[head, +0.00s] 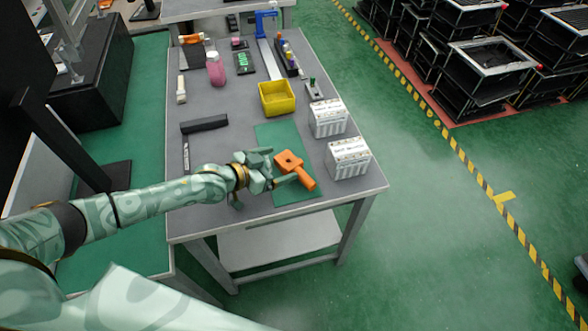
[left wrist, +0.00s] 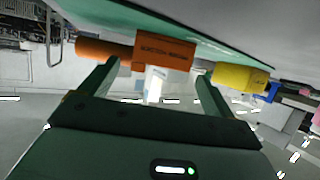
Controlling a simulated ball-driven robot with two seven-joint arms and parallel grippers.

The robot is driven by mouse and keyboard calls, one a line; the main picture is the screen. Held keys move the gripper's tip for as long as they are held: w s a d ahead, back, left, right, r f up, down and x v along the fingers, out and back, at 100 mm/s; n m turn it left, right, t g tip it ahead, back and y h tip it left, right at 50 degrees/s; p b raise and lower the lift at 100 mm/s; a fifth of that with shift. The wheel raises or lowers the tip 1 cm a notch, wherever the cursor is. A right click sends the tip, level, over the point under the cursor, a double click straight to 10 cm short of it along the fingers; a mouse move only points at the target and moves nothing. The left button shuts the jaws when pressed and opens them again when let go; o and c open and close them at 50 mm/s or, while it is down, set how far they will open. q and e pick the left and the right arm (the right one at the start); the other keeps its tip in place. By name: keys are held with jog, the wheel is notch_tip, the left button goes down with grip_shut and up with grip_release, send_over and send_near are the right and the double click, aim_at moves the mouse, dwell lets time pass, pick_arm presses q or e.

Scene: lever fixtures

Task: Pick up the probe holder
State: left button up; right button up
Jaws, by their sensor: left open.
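The orange probe holder (head: 291,162) lies on the green mat (head: 299,194) near the front of the grey table. It has a blocky head and a round handle that points toward the front right. My left gripper (head: 280,166) is open beside the holder, on its left side. In the left wrist view the holder (left wrist: 166,52) shows ahead of the two spread fingers (left wrist: 158,82), with its handle to the left, partly behind a finger. I cannot tell whether a finger touches it. My right gripper is not in view.
Two white battery-like boxes (head: 348,158) stand right of the mat. A yellow bin (head: 277,98) is behind it. A black bar (head: 204,124) lies to the left. A pink bottle (head: 215,70) and a blue-topped fixture (head: 265,24) stand farther back.

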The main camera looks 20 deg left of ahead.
pick_arm(q)
jog(key=c, duration=1.1)
jog(key=shift+r, duration=0.1)
jog(key=shift+c, duration=0.2)
